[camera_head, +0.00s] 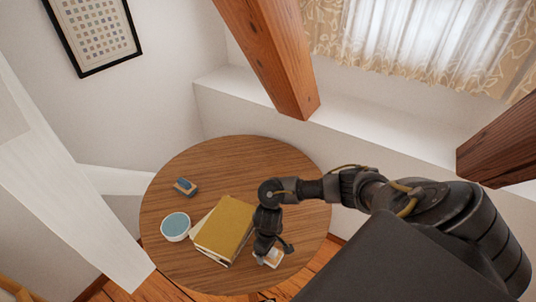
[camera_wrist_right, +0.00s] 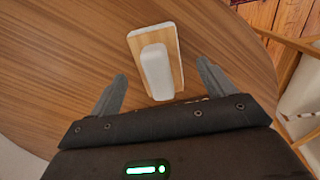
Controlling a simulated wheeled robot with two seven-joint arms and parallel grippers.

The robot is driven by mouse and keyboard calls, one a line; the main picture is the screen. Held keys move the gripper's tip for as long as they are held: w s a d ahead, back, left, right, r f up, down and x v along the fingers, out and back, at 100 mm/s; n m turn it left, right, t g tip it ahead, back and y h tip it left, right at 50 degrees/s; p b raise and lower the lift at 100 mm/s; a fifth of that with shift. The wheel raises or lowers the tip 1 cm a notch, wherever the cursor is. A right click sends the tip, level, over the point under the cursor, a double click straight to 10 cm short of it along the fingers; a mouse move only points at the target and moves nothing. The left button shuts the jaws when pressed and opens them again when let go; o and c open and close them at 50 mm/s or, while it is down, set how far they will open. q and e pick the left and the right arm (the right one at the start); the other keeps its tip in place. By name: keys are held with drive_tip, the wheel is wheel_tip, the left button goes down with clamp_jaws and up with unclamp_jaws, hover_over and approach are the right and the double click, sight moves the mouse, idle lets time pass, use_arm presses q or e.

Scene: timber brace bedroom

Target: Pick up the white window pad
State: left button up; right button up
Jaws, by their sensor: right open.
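The white window pad (camera_head: 272,258) lies on the round wooden table near its front right edge, partly hidden by my right gripper (camera_head: 262,250). In the right wrist view the pad (camera_wrist_right: 155,72) is a rounded white grip on a light wooden board with a white edge. My right gripper (camera_wrist_right: 162,72) is open over it, one finger on each side, with table showing between the pad and each finger. I cannot tell the height of the fingers above the table. My left gripper is not in view.
On the table (camera_head: 200,155), a yellow book (camera_head: 224,226) lies close left of my right gripper. A white tub with a blue top (camera_head: 175,227) and a small blue and brown block (camera_head: 185,187) are farther left. A timber beam (camera_head: 275,55) slants down behind the table.

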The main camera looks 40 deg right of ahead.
drive_tip(key=f, duration=0.3)
drive_tip(key=shift+w+d+f, duration=0.1)
drive_tip(key=shift+w, duration=0.1)
drive_tip(key=shift+c, duration=0.3)
drive_tip(key=c, duration=1.1)
drive_tip(key=shift+o, duration=0.2)
